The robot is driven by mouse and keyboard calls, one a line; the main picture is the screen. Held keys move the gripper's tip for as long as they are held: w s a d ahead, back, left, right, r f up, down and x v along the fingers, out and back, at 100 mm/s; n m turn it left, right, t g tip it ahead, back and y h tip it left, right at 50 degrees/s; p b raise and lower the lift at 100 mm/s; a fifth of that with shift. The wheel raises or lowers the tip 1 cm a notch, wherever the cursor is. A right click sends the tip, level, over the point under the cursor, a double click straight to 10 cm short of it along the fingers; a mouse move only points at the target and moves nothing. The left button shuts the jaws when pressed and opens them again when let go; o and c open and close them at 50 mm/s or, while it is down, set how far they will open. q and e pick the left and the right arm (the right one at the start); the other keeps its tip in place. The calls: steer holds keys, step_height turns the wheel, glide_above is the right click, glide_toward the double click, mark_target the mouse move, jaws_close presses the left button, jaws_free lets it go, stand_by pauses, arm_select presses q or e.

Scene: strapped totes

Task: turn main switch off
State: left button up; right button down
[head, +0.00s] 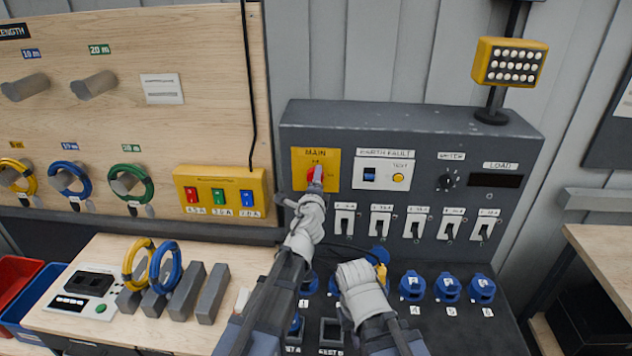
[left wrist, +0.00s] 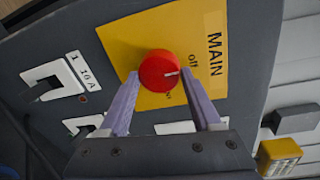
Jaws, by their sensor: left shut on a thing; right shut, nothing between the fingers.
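The main switch is a red round knob on a yellow plate (head: 330,160) marked MAIN, at the upper left of the grey panel. In the left wrist view the red knob (left wrist: 158,70) sits between the purple fingers of my left gripper (left wrist: 160,78), which is shut on it. The knob's white mark points roughly toward the word "off". In the head view my left gripper (head: 315,181) reaches up to the plate and partly covers the knob. My right gripper (head: 374,268) is low before the panel's sockets, shut and empty, its fingertips mostly hidden.
The grey panel (head: 470,130) also carries an earth fault unit (head: 383,172), a row of breaker switches (head: 415,222) and blue sockets (head: 447,288). A yellow lamp (head: 510,62) stands on top.

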arm_select(q)
steer(key=o, duration=1.4)
steer(key=s, duration=0.8)
steer(key=shift+r+p, duration=0.3)
steer(key=shift+w, duration=0.1)
